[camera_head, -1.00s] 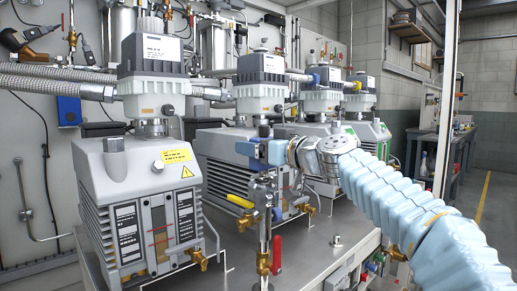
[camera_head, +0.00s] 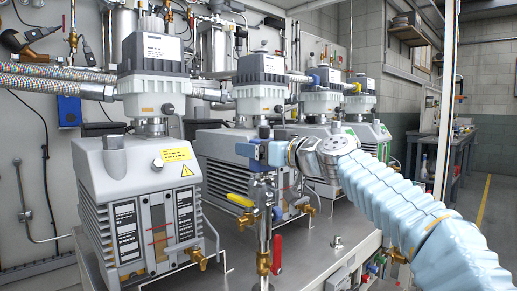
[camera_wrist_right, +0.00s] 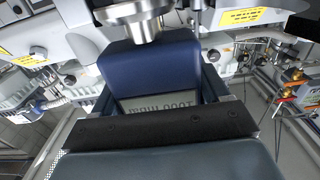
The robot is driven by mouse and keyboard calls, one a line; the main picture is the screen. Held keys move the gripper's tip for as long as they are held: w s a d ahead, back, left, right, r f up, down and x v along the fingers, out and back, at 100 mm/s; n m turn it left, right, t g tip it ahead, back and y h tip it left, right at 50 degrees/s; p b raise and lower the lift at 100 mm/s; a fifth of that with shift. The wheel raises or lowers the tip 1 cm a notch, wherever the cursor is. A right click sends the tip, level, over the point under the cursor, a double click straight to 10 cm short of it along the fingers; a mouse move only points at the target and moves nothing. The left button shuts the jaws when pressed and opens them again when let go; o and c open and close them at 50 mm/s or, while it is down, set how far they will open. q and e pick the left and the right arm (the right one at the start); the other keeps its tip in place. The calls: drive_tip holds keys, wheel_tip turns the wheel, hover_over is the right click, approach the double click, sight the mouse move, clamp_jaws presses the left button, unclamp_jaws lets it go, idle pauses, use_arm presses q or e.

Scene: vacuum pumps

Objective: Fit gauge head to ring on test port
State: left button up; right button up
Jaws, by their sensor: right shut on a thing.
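My right gripper (camera_head: 278,153) reaches in from the right on a light-blue sleeved arm. It is shut on the gauge head (camera_head: 254,150), a blue block held just above the test port (camera_head: 264,222). In the right wrist view the gauge head (camera_wrist_right: 150,64) is dark blue, with a grey lettered face and a round metal flange (camera_wrist_right: 136,18) at its upper edge. The test port is an upright metal pipe with brass fittings. I cannot make out the ring, or whether the gauge head touches the port. My left gripper is not in view.
A yellow lever (camera_head: 240,201) and a red lever (camera_head: 276,250) stick out beside the port. A large grey pump (camera_head: 140,200) stands to the left, with more pumps (camera_head: 225,150) behind. The metal bench top (camera_head: 325,250) is clear at front right.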

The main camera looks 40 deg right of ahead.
drive_tip(key=shift+f+b, duration=0.2)
drive_tip(key=shift+b, duration=0.1)
drive_tip(key=o, duration=1.4)
drive_tip(key=s+d+b, duration=0.1)
drive_tip(key=s+b, duration=0.2)
drive_tip(key=s, duration=1)
drive_tip(key=shift+s, duration=0.4)
drive_tip(key=shift+d, duration=0.1)
